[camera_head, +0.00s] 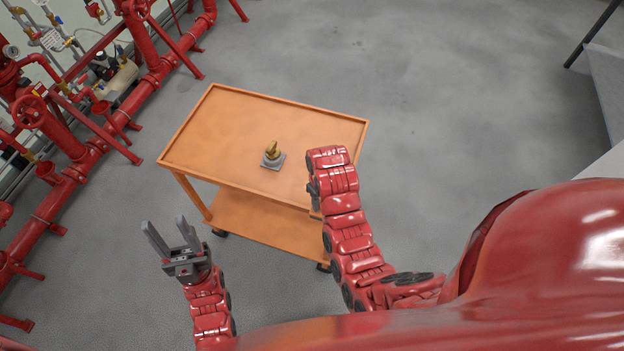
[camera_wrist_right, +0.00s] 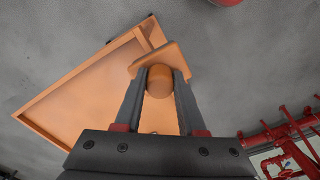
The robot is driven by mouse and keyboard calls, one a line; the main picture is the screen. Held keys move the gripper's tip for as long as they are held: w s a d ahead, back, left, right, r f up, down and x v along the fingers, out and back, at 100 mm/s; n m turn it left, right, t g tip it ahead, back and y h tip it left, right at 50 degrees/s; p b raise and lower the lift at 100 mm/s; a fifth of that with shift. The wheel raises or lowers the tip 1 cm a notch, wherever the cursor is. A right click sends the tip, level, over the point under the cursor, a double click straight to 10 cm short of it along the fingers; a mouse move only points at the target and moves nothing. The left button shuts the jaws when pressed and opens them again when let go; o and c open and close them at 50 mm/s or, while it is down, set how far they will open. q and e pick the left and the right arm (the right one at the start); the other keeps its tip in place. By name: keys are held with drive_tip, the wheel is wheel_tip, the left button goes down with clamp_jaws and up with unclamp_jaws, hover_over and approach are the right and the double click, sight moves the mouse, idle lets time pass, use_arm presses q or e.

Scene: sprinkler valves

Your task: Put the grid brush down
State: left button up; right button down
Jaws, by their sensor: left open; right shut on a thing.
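My right gripper (camera_wrist_right: 158,92) is shut on the grid brush (camera_wrist_right: 158,58), whose rounded orange-brown handle is between the fingers, with a flat plate beyond the fingertips. The bristles cannot be made out. In the head view my right arm hangs over the right side of the orange cart, and its gripper and the brush are mostly hidden. I cannot tell whether the brush touches the cart. My left gripper (camera_head: 168,232) is open and empty, to the left of the cart's near side.
The orange cart (camera_head: 230,115) has a raised rim and a lower shelf (camera_head: 262,222). A brass piece on a grey square base (camera_head: 272,158) stands on its top; the rest of the top is clear. Red pipes (camera_head: 75,155) with valves run along the left. Grey floor lies around.

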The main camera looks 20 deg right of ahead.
drive_tip(key=shift+d, duration=0.15)
drive_tip(key=w+d+b, duration=0.1)
drive_tip(key=w+b, duration=0.2)
drive_tip(key=b, duration=0.1)
drive_tip(key=w+d+f+b, duration=0.1)
drive_tip(key=w+b, duration=0.2)
drive_tip(key=w, duration=0.1)
drive_tip(key=w+d+f+b, duration=0.1)
drive_tip(key=w+b, duration=0.3)
drive_tip(key=shift+w+f+b, duration=0.15)
drive_tip(key=shift+w+b, duration=0.1)
drive_tip(key=shift+b, duration=0.05)
drive_tip(key=w+p, duration=0.1)
drive_tip(key=w, duration=0.2)
drive_tip(key=shift+w+d+p, duration=0.2)
drive_tip(key=shift+d+p, duration=0.2)
drive_tip(key=shift+f+p, duration=0.45)
drive_tip(key=shift+f, duration=0.85)
drive_tip(key=shift+f, duration=0.2)
